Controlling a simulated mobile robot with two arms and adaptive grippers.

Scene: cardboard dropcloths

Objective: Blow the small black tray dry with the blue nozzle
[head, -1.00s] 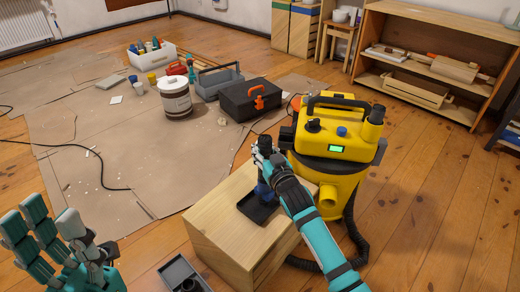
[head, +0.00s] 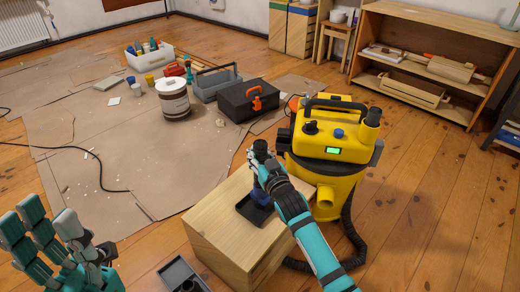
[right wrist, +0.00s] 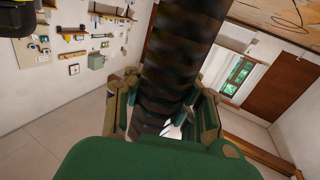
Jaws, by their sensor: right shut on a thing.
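The small black tray (head: 246,212) lies on top of a light wooden box, its right part hidden by my right arm. The blue nozzle (head: 261,192) is just above the tray, pointing down; I cannot tell whether it touches it. My right gripper (head: 261,158) is shut on the black hose end above the nozzle. In the right wrist view the ribbed black hose (right wrist: 180,65) runs between the fingers. My left gripper (head: 62,240) is open and empty at the lower left, away from the box.
The wooden box (head: 208,222) stands beside a yellow vacuum machine (head: 335,145) with a lit green display. A grey tray (head: 174,276) is at the bottom edge. A black toolbox (head: 245,100), a paint bucket (head: 174,102) and a white caddy (head: 150,58) stand behind on cardboard.

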